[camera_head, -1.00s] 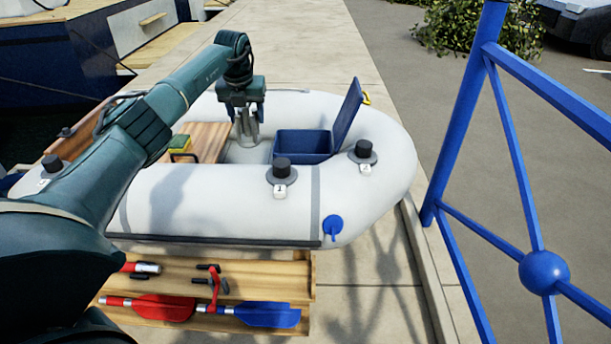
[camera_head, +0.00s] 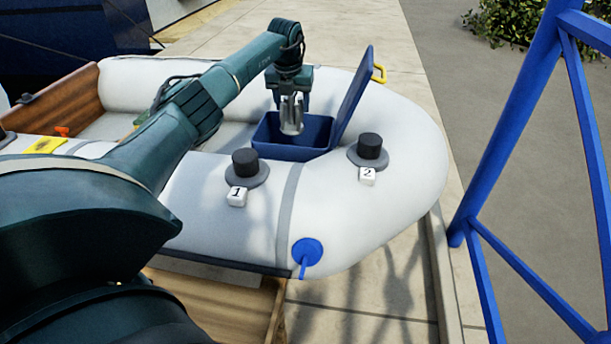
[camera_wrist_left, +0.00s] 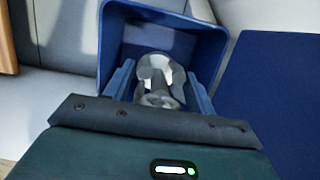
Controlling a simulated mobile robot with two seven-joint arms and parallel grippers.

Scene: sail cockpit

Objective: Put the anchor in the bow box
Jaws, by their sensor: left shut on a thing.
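The anchor (camera_head: 291,114) is a grey metal piece held upright in my left gripper (camera_head: 290,98), which is shut on it. It hangs over the opening of the blue bow box (camera_head: 318,150), whose lid stands open on its right. In the left wrist view the anchor (camera_wrist_left: 158,75) shows between the fingers (camera_wrist_left: 160,90), with the box walls (camera_wrist_left: 205,45) around it. I cannot tell whether the anchor touches the box floor. My right gripper is not in view.
The box sits in the bow of a pale inflatable boat (camera_head: 410,135). Black-topped posts marked 1 (camera_head: 245,165) and 2 (camera_head: 369,150) stand on the near tube. The raised blue lid (camera_head: 354,95) stands close to my gripper. A blue railing (camera_head: 510,120) is at the right.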

